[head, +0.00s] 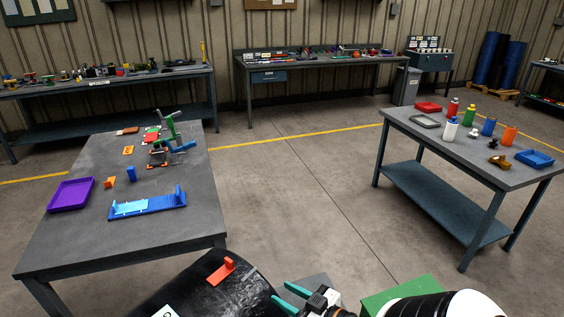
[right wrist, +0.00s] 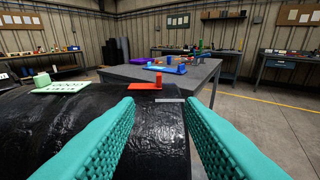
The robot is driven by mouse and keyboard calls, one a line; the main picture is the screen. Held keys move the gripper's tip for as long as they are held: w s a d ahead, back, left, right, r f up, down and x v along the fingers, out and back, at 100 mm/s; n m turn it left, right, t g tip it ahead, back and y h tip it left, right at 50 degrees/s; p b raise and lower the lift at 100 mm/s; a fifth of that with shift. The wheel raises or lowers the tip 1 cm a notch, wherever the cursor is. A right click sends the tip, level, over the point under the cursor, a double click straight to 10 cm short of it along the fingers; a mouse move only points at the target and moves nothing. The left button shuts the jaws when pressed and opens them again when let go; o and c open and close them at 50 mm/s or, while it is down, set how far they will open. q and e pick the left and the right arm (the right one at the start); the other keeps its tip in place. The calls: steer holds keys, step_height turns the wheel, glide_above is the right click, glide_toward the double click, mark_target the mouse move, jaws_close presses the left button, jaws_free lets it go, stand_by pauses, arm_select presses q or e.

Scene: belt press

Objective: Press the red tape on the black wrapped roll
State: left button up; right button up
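The black wrapped roll (head: 195,293) lies at the bottom of the head view, its shiny film wrinkled. The red tape (head: 220,272) lies on top of it, a flat strip with a raised red stub; it also shows in the right wrist view (right wrist: 143,86). My right gripper (head: 288,297) is beside the roll's right side in the head view, apart from the tape. In the right wrist view its teal fingers (right wrist: 159,103) are spread with nothing between them, and the tape lies beyond the fingertips. My left gripper is not in view.
A white label with a green stub (right wrist: 55,86) sits on the roll, left of the tape. A grey table (head: 110,235) holds a blue fixture (head: 150,205) and purple tray (head: 71,194). Another table (head: 440,140) stands right. Floor between them is clear.

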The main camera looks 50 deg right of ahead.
steer(key=s, duration=0.1)
steer(key=s+p, duration=0.1)
steer(key=s, duration=0.2)
steer(key=shift+s+d+r+p, duration=0.1)
steer(key=shift+d+r+p, duration=0.05)
steer(key=shift+d+p, duration=0.15)
stand_by(1.2)
